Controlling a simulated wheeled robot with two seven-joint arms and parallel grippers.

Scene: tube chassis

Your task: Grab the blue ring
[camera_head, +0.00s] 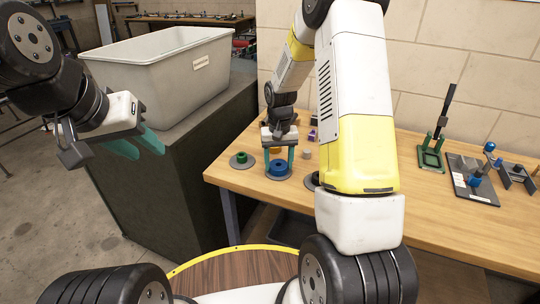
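The blue ring (278,169) sits on a grey round base on the wooden table, near its left end. My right gripper (279,162) is directly above it, pointing down, with its teal fingers apart on either side of the ring. I cannot tell whether the fingers touch the ring. My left gripper (138,146) is out to the left, in front of the large grey bin, away from the table. Its teal fingers are seen at an angle, and their gap is hard to judge.
A green ring (241,158) on a grey base stands left of the blue ring. A black ring (312,180) is partly hidden by my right arm. The grey bin (163,80) stands on a dark cabinet. A green stand (430,158) and other fixtures occupy the table's right side.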

